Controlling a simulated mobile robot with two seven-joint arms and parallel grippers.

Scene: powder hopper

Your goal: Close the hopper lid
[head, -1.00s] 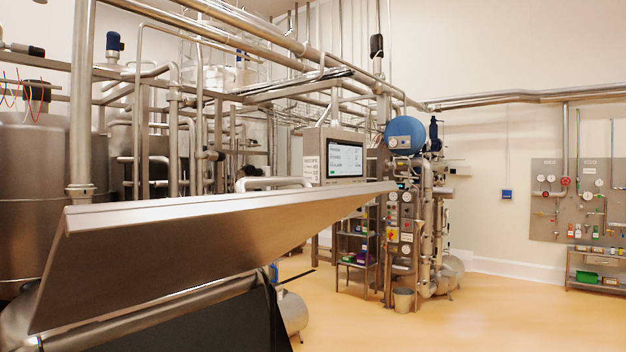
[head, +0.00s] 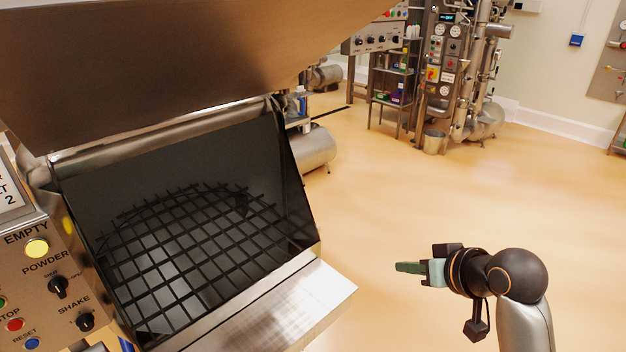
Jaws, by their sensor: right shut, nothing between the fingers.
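The hopper lid (head: 170,70) is a wide steel panel standing raised over the hopper at the top left. The hopper (head: 300,292) is open below it, with a dark inside and a black grid (head: 190,245) across the opening. My right gripper (head: 402,267) is shut and empty, with greenish fingers pointing left. It is to the right of the hopper's front steel edge, apart from it and from the lid. My left gripper is not in view.
A control panel (head: 38,285) with a lit yellow lamp, knobs and buttons stands at the hopper's left. A shelf rack (head: 390,85), a bucket (head: 433,142) and piping stand at the back. The floor (head: 450,200) to the right is clear.

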